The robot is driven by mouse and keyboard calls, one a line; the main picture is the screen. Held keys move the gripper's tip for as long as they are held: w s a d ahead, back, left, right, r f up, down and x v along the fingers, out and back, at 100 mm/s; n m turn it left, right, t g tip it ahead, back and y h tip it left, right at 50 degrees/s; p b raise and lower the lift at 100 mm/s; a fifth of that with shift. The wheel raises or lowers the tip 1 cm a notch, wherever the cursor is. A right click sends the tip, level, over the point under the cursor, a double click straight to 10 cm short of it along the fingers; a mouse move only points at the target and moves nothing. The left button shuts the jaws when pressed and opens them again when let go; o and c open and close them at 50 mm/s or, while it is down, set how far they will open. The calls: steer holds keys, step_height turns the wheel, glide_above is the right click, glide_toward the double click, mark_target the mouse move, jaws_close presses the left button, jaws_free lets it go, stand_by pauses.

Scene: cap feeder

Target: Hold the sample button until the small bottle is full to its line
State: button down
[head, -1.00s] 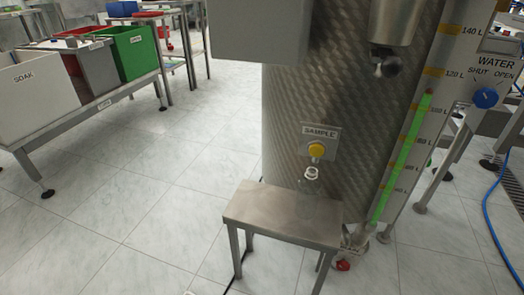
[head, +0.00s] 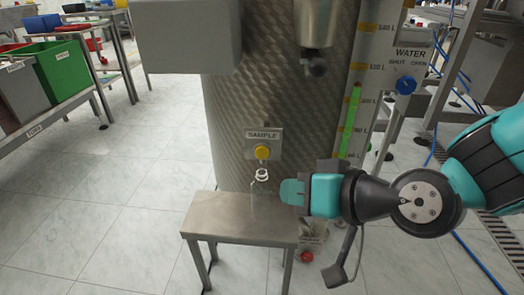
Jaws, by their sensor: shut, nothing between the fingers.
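The yellow sample button (head: 262,152) sits on a plate marked SAMPLE (head: 264,136) on the metal tank. Below it a small clear bottle (head: 256,203) stands on a small steel table (head: 228,222), its neck under a white ring-shaped part (head: 262,174). The bottle is see-through and I cannot make out its line or any liquid level. My gripper (head: 284,191) comes in from the right, shut and empty, its teal fingers pointing left. It is lower than the button and to its right, close beside the bottle in the picture; contact cannot be told.
The tank (head: 226,110) fills the middle, with a green level gauge (head: 350,122) and a blue WATER knob (head: 406,85) at right. A grey box (head: 188,36) juts out at upper left. A red knob (head: 306,256) is low by the table.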

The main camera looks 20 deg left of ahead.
mark_target(262, 152)
steer(key=a+f+m+t+y, duration=0.2)
steer(key=a+f+t, duration=0.2)
steer(key=a, duration=0.2)
steer(key=shift+f+m, duration=0.25)
steer(key=shift+m, duration=0.05)
steer(key=shift+a, duration=0.1)
steer(key=w+a+p, duration=0.1)
steer(key=w+a, duration=0.1)
steer(key=w, duration=0.6)
steer(key=shift+w+p, duration=0.25)
steer(key=shift+p, duration=0.05)
steer(key=shift+w, duration=0.15)
stand_by(1.6)
steer(key=shift+w+a, duration=0.15)
steer(key=shift+w, duration=0.1)
steer(key=shift+w+a, duration=0.1)
steer(key=shift+w, duration=0.35)
stand_by(3.5)
